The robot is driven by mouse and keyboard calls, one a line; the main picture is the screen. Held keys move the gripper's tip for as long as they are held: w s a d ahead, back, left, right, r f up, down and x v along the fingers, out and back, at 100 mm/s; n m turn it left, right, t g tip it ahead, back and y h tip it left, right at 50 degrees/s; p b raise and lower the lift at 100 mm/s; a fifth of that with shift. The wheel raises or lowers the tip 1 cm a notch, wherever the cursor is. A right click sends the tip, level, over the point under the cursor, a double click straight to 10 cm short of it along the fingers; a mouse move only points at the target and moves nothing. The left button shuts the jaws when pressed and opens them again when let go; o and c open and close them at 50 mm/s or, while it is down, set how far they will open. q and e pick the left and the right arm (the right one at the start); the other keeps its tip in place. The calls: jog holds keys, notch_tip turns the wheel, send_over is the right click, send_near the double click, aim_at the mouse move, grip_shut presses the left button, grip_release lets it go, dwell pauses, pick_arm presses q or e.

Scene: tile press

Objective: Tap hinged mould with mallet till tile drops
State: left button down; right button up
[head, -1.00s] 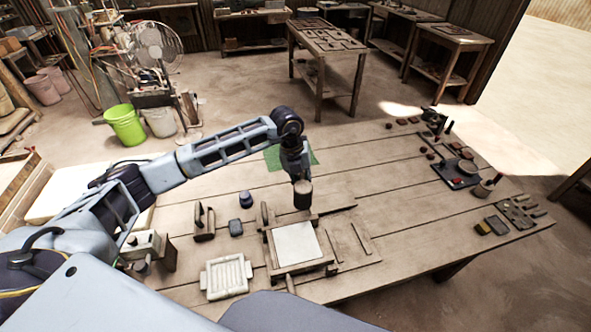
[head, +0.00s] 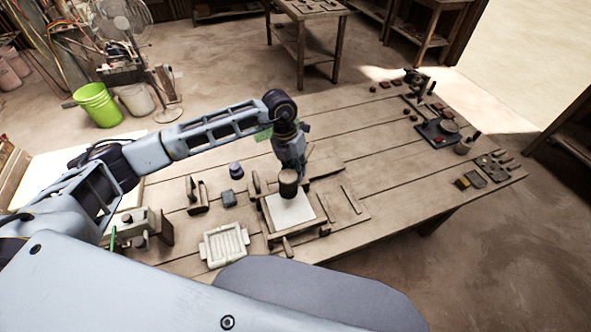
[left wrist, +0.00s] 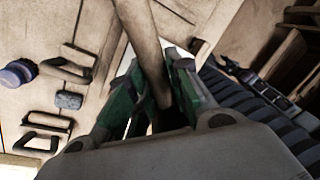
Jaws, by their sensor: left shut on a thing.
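The hinged mould (head: 262,213) is a wooden frame on the table in front of me, with a pale square face (head: 290,211). My left gripper (head: 291,150) is above its far side, shut on the wooden mallet (head: 289,184). The mallet's dark cylindrical head hangs in front of the far part of the pale face; I cannot tell whether it touches. In the left wrist view the green-padded fingers (left wrist: 152,92) close around the mallet's brown handle (left wrist: 143,42). No separate dropped tile shows. My right gripper is out of view.
A cream ribbed tray (head: 225,244) lies left of the mould. A blue pot (head: 236,170), a grey block (head: 229,199) and a handled wooden tool (head: 196,195) stand behind it. A control box (head: 132,226) is at left. A dark plate (head: 437,132) with a pot is far right.

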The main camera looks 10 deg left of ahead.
pick_arm(q)
jog(key=shift+w+d, duration=0.1)
jog(key=shift+a+b+x, duration=0.25)
jog(key=shift+b+x, duration=0.45)
jog(key=shift+x, duration=0.5)
jog(key=shift+a+b+x, duration=0.25)
jog(key=shift+b+x, duration=0.4)
jog(key=shift+x, duration=0.6)
jog(key=shift+w+f, duration=0.1)
jog(key=shift+f, duration=0.1)
jog(key=shift+a+b+x, duration=0.25)
jog(key=shift+b+x, duration=0.65)
jog(key=shift+x, duration=0.25)
jog(key=shift+a+b+x, duration=0.2)
jog(key=shift+b+x, duration=0.65)
jog(key=shift+x, duration=0.25)
jog(key=shift+w+a, duration=0.1)
